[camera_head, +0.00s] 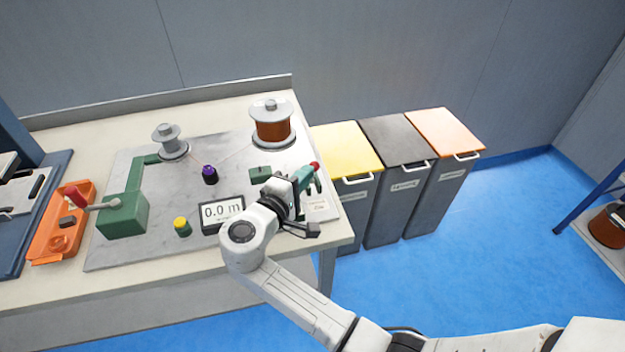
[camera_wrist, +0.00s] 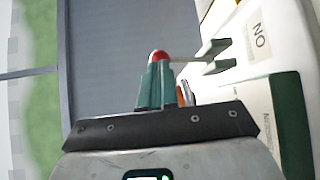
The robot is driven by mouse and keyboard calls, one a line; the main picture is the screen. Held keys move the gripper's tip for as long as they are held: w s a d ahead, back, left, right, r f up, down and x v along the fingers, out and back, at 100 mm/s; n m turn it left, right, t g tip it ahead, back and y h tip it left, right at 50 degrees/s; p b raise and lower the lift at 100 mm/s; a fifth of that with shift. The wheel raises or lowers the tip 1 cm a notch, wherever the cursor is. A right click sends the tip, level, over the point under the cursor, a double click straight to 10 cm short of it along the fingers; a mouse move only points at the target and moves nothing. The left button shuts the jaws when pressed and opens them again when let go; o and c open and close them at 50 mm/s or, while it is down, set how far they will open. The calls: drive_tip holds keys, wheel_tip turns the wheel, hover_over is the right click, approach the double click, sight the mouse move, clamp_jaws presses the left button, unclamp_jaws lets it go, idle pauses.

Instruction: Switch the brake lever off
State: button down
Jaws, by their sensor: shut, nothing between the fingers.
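The brake lever shows in the wrist view as a red knob (camera_wrist: 158,55) on a thin pale rod, which runs right to a dark green forked bracket (camera_wrist: 222,58). A white label reading "ON" (camera_wrist: 258,38), turned over, is beside the bracket. In the head view the red knob (camera_head: 315,166) is at the right edge of the winder plate. My gripper (camera_wrist: 160,82) has green fingers, shut and empty, with their tips right at the knob. I cannot tell whether they touch it. My gripper (camera_head: 304,174) covers part of the lever in the head view.
A length display (camera_head: 222,211) reading 0.0 m, a yellow button (camera_head: 182,226) and a copper spool (camera_head: 271,122) are on the plate. A green crank box (camera_head: 124,216) stands left, by an orange tray (camera_head: 48,246). Yellow (camera_head: 346,148), grey and orange-lidded bins stand right of the table.

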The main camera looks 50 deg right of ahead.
drive_tip(key=w+n+y+p, duration=0.1)
drive_tip(key=p, duration=0.1)
drive_tip(key=w+d+r+n+g+y+p, duration=0.1)
drive_tip(key=p, duration=0.2)
drive_tip(key=w+d+n+g+y+p, duration=0.1)
drive_tip(key=p, duration=0.1)
drive_tip(key=shift+w+d+r+p, duration=0.25)
drive_tip(key=shift+r+p, duration=0.05)
drive_tip(key=shift+p, duration=0.1)
drive_tip(key=shift+r+p, duration=0.85)
